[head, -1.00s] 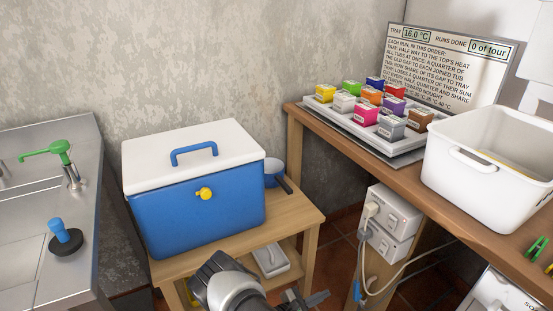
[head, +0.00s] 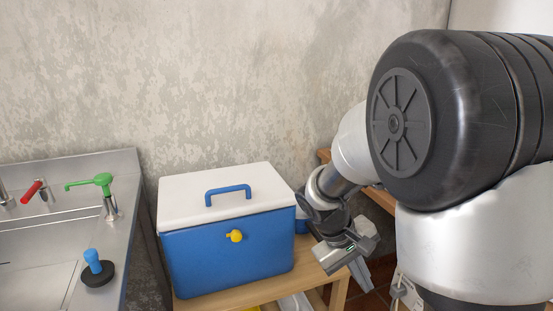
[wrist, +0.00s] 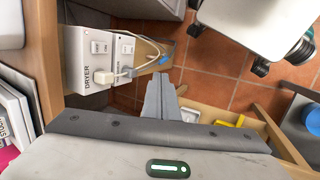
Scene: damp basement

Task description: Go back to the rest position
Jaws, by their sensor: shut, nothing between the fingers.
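My gripper (head: 350,268) is at the right of the blue cooler in the head view, beside the end of the low wooden stand, pointing down. Its fingers are together and empty, and they also show in the wrist view (wrist: 160,97) above the tiled floor. My arm is bent and large on the right of the head view, hiding most of the bench behind it. The blue cooler (head: 232,256) has its white lid (head: 226,206) shut, with a blue handle on top and a yellow knob in front.
The low wooden stand (head: 325,285) carries the cooler. A steel sink (head: 120,240) with green and red taps is at left. In the wrist view, a white switch box marked DRYER (wrist: 85,65) with a plug and cable is near my fingers. Tiled floor (wrist: 205,70) lies below.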

